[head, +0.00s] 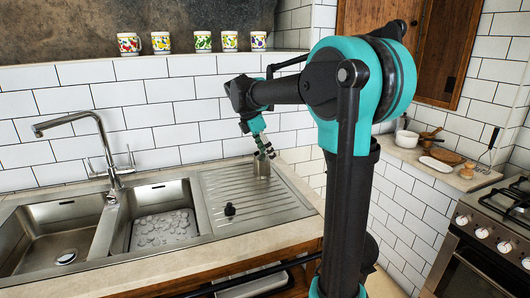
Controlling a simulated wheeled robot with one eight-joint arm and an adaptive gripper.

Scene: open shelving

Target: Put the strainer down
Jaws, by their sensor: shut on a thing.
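My gripper (264,150) is over the back part of the ribbed metal drainboard (285,203), pointing down. It is shut on a small grey metal piece (262,168), which I take to be the strainer. The piece is upright, right below the fingers. Whether its base touches the drainboard cannot be told from this view. The fingers are small and partly hide its top.
A small black object (229,209) stands on the drainboard in front. The double sink (108,235) and faucet (100,150) are to the left. Several patterned mugs (203,41) line the ledge above. The stove (500,215) is at right. The drainboard's right side is clear.

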